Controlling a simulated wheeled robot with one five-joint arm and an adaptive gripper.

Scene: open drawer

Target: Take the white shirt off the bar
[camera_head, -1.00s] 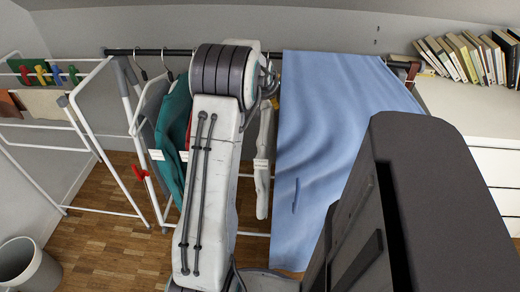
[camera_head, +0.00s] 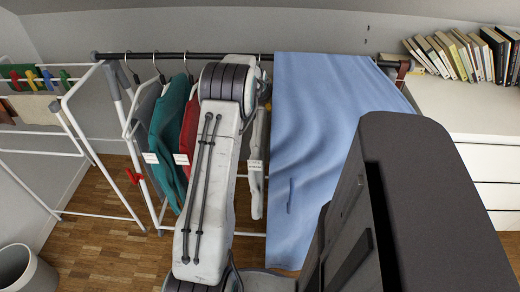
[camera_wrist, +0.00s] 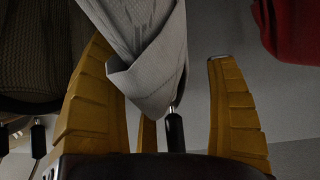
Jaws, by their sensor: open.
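The white shirt (camera_head: 257,163) hangs from the dark bar (camera_head: 160,55), just right of my arm in the head view and partly hidden by it. In the wrist view, a pale grey-white cloth (camera_wrist: 150,75), apparently this shirt, hangs down with a folded lower corner between my gripper's yellow fingers. My gripper (camera_wrist: 160,50) is open, with one finger on each side of the cloth. The left finger is close to it, and I cannot tell whether they touch. A gap shows before the right finger. My arm hides the gripper in the head view.
Teal (camera_head: 172,135) and red (camera_head: 188,130) garments hang left of my arm. A large blue cloth (camera_head: 315,150) hangs to the right. In the wrist view, a dark ribbed garment (camera_wrist: 40,50) is left and red cloth (camera_wrist: 290,28) upper right. A white drying rack (camera_head: 95,135) stands left.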

